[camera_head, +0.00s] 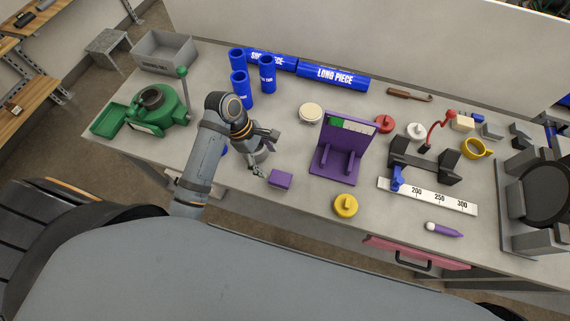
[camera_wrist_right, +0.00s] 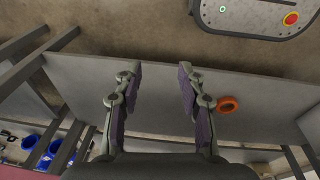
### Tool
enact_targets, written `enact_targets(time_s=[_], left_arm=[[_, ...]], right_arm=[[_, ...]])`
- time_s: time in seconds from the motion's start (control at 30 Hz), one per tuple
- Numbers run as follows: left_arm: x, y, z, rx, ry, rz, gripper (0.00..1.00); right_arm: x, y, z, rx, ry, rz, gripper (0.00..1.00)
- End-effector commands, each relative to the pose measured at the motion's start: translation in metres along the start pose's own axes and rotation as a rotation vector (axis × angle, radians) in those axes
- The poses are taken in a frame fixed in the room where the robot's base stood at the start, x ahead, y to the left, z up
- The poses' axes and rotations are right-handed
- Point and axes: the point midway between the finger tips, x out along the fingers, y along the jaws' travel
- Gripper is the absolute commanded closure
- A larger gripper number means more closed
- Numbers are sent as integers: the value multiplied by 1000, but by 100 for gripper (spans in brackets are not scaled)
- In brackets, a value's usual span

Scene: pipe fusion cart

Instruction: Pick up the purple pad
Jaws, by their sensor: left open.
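The purple pad (camera_head: 280,179) is a small purple block lying on the grey bench top near its front edge, in the head view. My left gripper (camera_head: 267,154) is just behind and to the left of the pad, low over the bench. Its fingers are spread and hold nothing that I can see; one fingertip is close to the pad's left side, and I cannot tell whether it touches. My right gripper (camera_wrist_right: 152,85) shows in the right wrist view, open and empty with its fingers wide apart. The pad is not in that view.
A purple stand (camera_head: 338,160) is to the pad's right, with a yellow knob (camera_head: 345,205) in front of it. A round beige disc (camera_head: 311,113) and blue pipes (camera_head: 240,88) are behind. A green device (camera_head: 155,110) is left. In the right wrist view, an orange ring (camera_wrist_right: 228,105) lies on a grey surface.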

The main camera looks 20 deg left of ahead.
Motion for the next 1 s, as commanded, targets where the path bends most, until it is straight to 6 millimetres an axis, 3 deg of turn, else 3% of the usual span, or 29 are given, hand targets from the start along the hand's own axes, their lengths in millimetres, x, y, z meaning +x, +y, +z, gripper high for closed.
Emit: enact_targets(time_s=[0.13, 0.33, 0.47, 0.6, 0.73, 0.83, 1.0], left_arm=[[11, 0, 1, -3, -3, -3, 26], [44, 0, 2, -3, -3, -3, 26], [53, 0, 1, 0, -1, -1, 26], [58, 0, 3, -2, -2, -1, 26], [78, 1, 9, -2, -4, -5, 26], [96, 2, 8, -1, -1, -3, 26], [105, 2, 7, 1, 0, 0, 26]], right_arm=[[-4, 0, 22, -2, -34, 0, 60], [-11, 0, 48, -4, -73, -1, 60], [-11, 0, 45, -3, -67, -1, 60], [-15, 0, 23, -2, -36, -1, 60], [-27, -1, 9, 0, -17, -4, 60], [-28, -3, 12, 1, -21, -6, 60], [-29, -4, 26, 1, -42, -7, 60]])
